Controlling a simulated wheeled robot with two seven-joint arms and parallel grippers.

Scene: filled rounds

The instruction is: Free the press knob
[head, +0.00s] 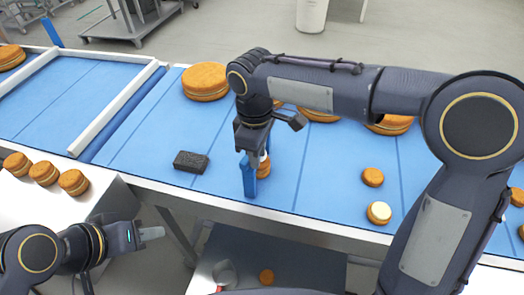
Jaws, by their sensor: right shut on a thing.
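My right gripper (257,172) comes down over the blue belt with its blue fingers. It is shut on a small orange-brown filled round (264,170), mostly hidden behind the near finger. A pale bit shows just above that round, too covered to name. I cannot pick out a press knob for certain; the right gripper and arm hide that area. My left gripper (152,233) is low at the left, in front of the belt's near edge and clear of the rounds. It is seen side-on, so its opening cannot be judged.
A black block (190,161) lies on the blue belt (135,150). Large filled rounds (205,82) stand farther back; small ones (372,177) lie right. One (379,212) shows a pale top. Several rounds (43,173) sit on a white surface at left. A white frame (118,108) borders the belt.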

